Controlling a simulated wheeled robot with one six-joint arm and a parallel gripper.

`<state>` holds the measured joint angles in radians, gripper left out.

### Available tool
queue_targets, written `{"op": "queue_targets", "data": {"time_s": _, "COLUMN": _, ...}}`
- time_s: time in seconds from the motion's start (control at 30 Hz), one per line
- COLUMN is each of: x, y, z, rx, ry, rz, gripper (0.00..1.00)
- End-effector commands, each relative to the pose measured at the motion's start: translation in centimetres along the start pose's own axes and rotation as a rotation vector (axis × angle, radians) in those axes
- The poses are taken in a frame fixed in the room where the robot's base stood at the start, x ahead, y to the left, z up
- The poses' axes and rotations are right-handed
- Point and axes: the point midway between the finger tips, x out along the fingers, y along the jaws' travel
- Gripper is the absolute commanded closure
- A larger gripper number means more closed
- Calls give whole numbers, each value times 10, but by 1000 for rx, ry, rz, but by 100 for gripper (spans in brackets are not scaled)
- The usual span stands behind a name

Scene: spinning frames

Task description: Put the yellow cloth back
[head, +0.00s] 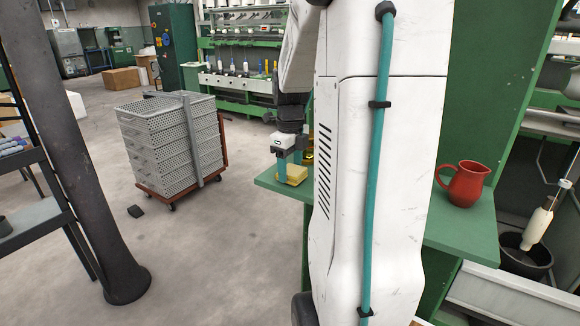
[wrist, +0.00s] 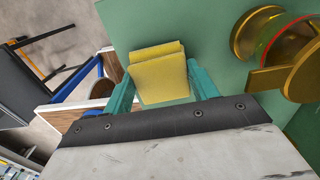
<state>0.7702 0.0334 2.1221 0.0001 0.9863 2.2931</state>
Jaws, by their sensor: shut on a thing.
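The yellow cloth (wrist: 160,75) is folded and sits between the two teal fingers of my gripper (wrist: 163,92) in the wrist view. In the head view my gripper (head: 290,165) points down at the left end of the green shelf (head: 275,184), shut on the cloth (head: 292,175). The cloth is at the shelf surface; I cannot tell whether it rests on it or hangs just above. My white arm column hides the middle of the shelf in the head view.
A brass-coloured object (wrist: 275,45) stands close to the right of the cloth. A red jug (head: 464,184) stands on the shelf's right part. Grey crates (head: 170,140) on a red trolley and a dark post (head: 75,150) stand at left. Open floor lies between.

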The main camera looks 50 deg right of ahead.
Motion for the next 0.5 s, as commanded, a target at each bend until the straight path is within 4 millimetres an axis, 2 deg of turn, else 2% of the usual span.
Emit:
{"op": "queue_targets", "data": {"time_s": 0.1, "x": 4, "y": 0, "z": 0, "rx": 0, "ry": 0, "rz": 1, "gripper": 63}}
{"op": "queue_targets", "data": {"time_s": 0.13, "x": 3, "y": 0, "z": 0, "rx": 0, "ry": 0, "rz": 0, "gripper": 36}}
{"op": "queue_targets", "data": {"time_s": 0.2, "x": 3, "y": 0, "z": 0, "rx": 0, "ry": 0, "rz": 0, "gripper": 20}}
{"op": "queue_targets", "data": {"time_s": 0.5, "x": 2, "y": 0, "z": 0, "rx": 0, "ry": 0, "rz": 0, "gripper": 20}}
